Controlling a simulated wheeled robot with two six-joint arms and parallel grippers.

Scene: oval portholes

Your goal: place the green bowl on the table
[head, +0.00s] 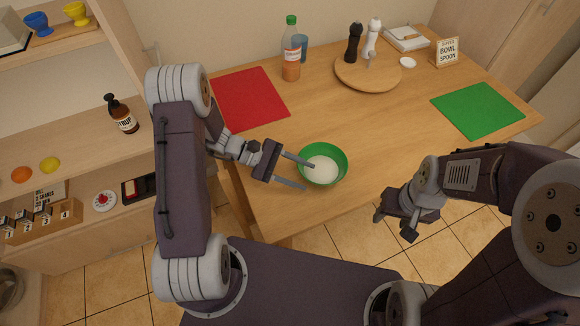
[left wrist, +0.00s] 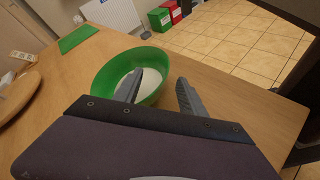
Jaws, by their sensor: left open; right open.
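The green bowl (head: 341,155) with white contents is at the table's front edge area, on the wooden table (head: 375,120) as far as I can tell. My left gripper (head: 304,175) is open at the bowl's left side, its fingers apart and reaching to the rim. In the left wrist view, the bowl (left wrist: 104,78) is just beyond my left gripper (left wrist: 158,88); one finger overlaps the bowl in the picture and the other is to its right. I cannot tell whether they touch. My right gripper (head: 393,226) is empty, beyond the table's front edge.
A red mat (head: 250,98) lies left and a green mat (head: 478,110) lies right. A bottle (head: 291,50), a blue cup (head: 301,44), a round board (head: 350,72) with two mills, and a sign (head: 447,52) stand at the back. The table's middle is clear.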

